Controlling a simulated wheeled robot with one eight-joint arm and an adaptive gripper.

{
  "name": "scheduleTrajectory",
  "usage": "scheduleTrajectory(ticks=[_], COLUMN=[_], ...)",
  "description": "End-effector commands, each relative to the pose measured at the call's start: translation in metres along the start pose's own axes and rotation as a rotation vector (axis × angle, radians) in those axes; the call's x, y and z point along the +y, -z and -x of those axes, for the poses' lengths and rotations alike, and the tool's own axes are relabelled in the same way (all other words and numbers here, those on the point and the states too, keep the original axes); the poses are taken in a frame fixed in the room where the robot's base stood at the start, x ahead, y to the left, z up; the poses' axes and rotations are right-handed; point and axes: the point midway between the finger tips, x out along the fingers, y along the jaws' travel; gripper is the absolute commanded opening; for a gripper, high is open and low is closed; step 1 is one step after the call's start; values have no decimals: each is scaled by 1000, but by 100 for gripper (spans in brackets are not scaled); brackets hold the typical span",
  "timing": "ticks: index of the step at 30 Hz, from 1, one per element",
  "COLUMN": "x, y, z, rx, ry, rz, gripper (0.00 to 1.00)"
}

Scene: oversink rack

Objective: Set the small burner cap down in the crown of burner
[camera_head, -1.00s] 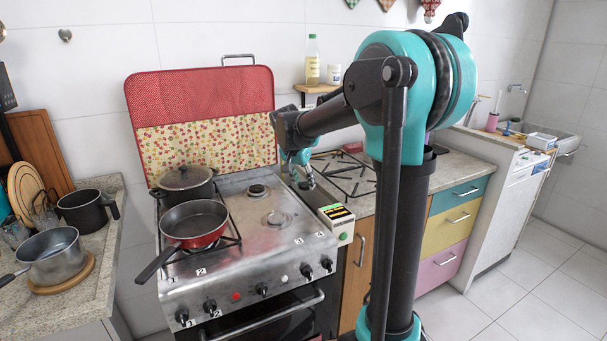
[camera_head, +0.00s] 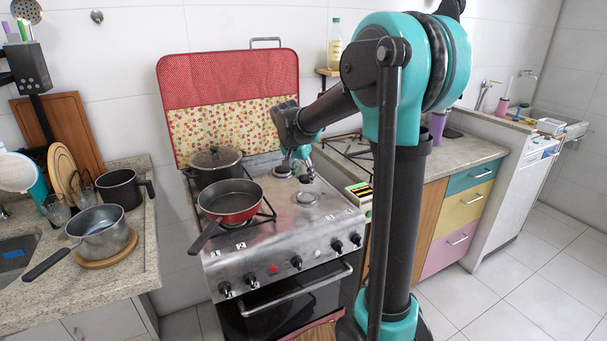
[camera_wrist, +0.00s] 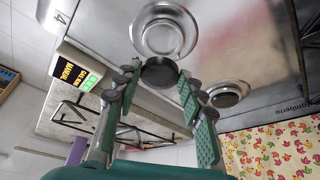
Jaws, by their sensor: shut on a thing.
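My gripper (camera_head: 306,177) is over the right half of the stove, behind and above the front right burner (camera_head: 307,198) in the head view. In the wrist view my gripper (camera_wrist: 158,82) is shut on a small dark round burner cap (camera_wrist: 160,73), held between the fingertips. The front right burner (camera_wrist: 163,30) shows there as a bare metal ring just beyond the cap, and the cap overlaps its near edge in the picture. The cap seems above the stove; the exact gap cannot be told. The rear right burner (camera_wrist: 228,93) has a dark centre.
A red pan (camera_head: 230,202) and a lidded pot (camera_head: 216,165) stand on the stove's left side. A fabric-covered panel (camera_head: 228,100) rises behind the stove. The stove's front right surface is clear.

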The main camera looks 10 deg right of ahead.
Motion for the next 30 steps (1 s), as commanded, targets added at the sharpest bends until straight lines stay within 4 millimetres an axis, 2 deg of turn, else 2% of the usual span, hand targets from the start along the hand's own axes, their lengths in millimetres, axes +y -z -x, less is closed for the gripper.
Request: scheduleTrajectory(ticks=[18, 30], x=[0, 0], y=[-15, -18], z=[-37, -42], rx=[0, 0], ry=[0, 0], rz=[0, 0], gripper=[11, 11])
